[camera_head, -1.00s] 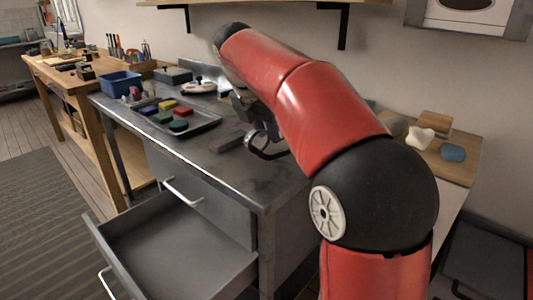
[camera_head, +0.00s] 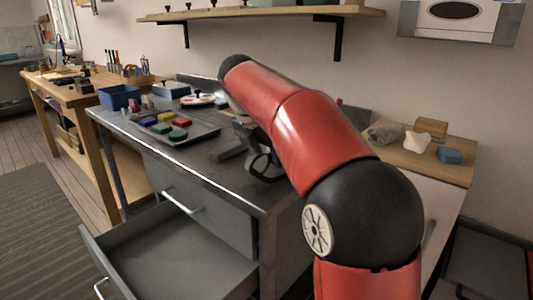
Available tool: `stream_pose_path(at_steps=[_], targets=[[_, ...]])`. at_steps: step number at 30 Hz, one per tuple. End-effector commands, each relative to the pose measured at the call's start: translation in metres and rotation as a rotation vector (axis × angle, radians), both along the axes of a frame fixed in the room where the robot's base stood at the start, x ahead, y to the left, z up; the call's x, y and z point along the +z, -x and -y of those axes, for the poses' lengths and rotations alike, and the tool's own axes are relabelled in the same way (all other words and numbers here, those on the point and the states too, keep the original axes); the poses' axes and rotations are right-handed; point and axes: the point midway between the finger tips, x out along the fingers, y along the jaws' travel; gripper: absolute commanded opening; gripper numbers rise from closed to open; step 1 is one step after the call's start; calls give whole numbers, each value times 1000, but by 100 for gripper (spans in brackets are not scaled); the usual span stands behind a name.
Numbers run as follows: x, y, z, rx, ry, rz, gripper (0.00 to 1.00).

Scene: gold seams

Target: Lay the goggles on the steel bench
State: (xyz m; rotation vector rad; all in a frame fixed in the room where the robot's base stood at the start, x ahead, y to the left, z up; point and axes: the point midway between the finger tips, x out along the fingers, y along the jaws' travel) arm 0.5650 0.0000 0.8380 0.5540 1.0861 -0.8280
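The steel bench (camera_head: 195,172) is the grey metal bench in the middle, with its lower drawer pulled open. A dark, loop-shaped thing (camera_head: 262,167), perhaps the goggles, is at the bench's right part, just below my gripper (camera_head: 252,142). I cannot tell whether it touches the bench top or hangs above it. My gripper is mostly hidden behind my red arm. Its fingertips do not show clearly, so I cannot tell whether it is open or shut on the loop.
A tray (camera_head: 205,138) with coloured blocks lies on the bench, with a dark block (camera_head: 227,152) near it. A blue bin (camera_head: 119,97) stands behind. The open drawer (camera_head: 170,262) juts out in front. A wooden board (camera_head: 455,172) with several lumps is at right.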

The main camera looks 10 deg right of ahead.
Motion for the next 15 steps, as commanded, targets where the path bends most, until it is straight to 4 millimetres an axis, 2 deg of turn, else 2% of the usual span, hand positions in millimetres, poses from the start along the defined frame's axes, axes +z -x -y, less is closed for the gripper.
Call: stream_pose_path(at_steps=[5,8,15], targets=[[2,0,0,0,-1,1,49],[11,1,-3,1,0,2,49],[58,12,-18,2,-1,3,49]])
